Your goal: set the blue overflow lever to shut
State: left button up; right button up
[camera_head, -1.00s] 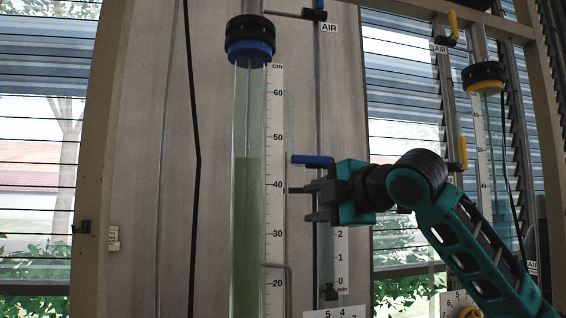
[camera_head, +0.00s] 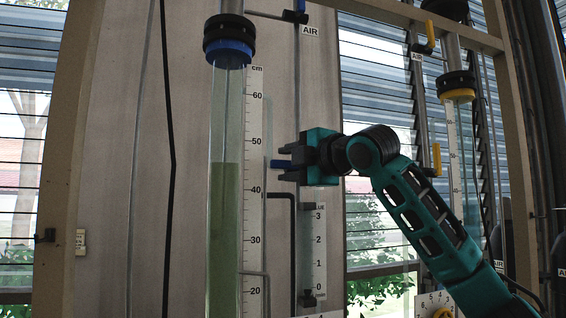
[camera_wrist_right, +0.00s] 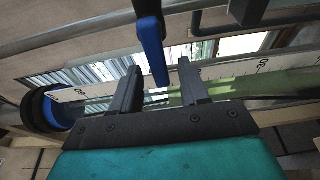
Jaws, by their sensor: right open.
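The blue overflow lever (camera_head: 281,164) shows in the head view as a short blue end, lying about level beside the clear tube. The rest of it is hidden by my right gripper (camera_head: 289,163). In the right wrist view the blue lever (camera_wrist_right: 152,48) reaches down from a dark mount between the two fingers of my right gripper (camera_wrist_right: 158,70). The gripper is open, one finger on each side of the lever, with gaps showing. My left gripper is not in view.
A clear tube (camera_head: 225,110) with green liquid and a black-and-blue collar (camera_head: 229,40) stands left of the gripper, beside a scale (camera_head: 253,140). A bent dark pipe (camera_head: 293,240) runs below the gripper. A second column with yellow handles (camera_head: 436,158) stands at right.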

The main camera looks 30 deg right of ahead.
jog(key=shift+w, duration=0.3)
jog(key=shift+w+a, duration=0.1)
jog(key=shift+w, duration=0.65)
grip_shut()
dwell(1.0)
